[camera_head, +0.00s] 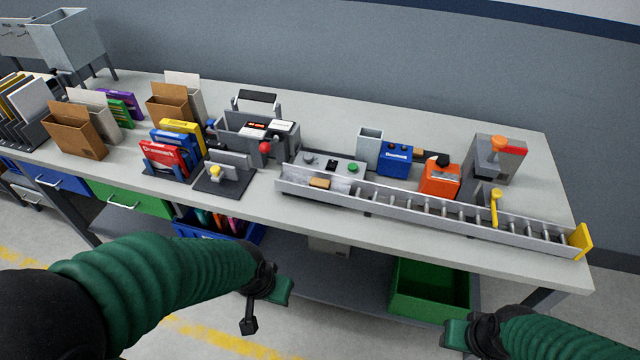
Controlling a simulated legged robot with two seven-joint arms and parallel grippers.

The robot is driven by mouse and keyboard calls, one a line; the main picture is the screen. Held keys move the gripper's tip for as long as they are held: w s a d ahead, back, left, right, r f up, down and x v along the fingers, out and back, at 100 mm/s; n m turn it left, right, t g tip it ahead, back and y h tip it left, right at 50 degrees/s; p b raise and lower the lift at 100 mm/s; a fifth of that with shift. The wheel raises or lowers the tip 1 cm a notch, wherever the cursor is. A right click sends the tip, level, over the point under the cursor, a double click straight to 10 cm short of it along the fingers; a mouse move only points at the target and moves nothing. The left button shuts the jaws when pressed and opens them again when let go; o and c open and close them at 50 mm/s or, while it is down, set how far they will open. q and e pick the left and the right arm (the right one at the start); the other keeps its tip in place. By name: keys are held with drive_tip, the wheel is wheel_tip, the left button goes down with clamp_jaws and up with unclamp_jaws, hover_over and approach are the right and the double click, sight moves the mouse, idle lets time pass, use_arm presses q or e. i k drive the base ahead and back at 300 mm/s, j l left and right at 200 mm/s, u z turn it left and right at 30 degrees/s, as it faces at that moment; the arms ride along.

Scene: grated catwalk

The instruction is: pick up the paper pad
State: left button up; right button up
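I cannot single out a paper pad for certain. Pale flat sheets stand upright in a brown file holder (76,138) and in a second brown holder (170,105), both at the left of the workbench (350,220). A white flat item (33,98) stands in the dark rack at the far left. My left gripper (266,302) hangs in front of the bench, below its top and apart from everything on it. My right gripper (462,337) is low at the bottom right, also off the bench. Nothing is seen held; the finger gaps are unclear.
Boxed items in red, blue and yellow (180,143), a grey toolbox (258,128), a roller conveyor (430,208), a blue box (395,160) and an orange device (440,178) crowd the bench. A green bin (430,290) sits on the lower shelf. The back strip is clear.

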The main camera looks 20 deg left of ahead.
sight(315, 182)
drive_tip(key=i, duration=0.15)
drive_tip(key=i+u, duration=0.2)
drive_tip(key=u, duration=0.2)
drive_tip(key=i+u, duration=0.2)
drive_tip(key=u, duration=0.2)
drive_tip(key=i+l+u, duration=0.1)
drive_tip(key=u, duration=0.3)
drive_tip(key=i+u, duration=0.1)
drive_tip(key=u, duration=0.35)
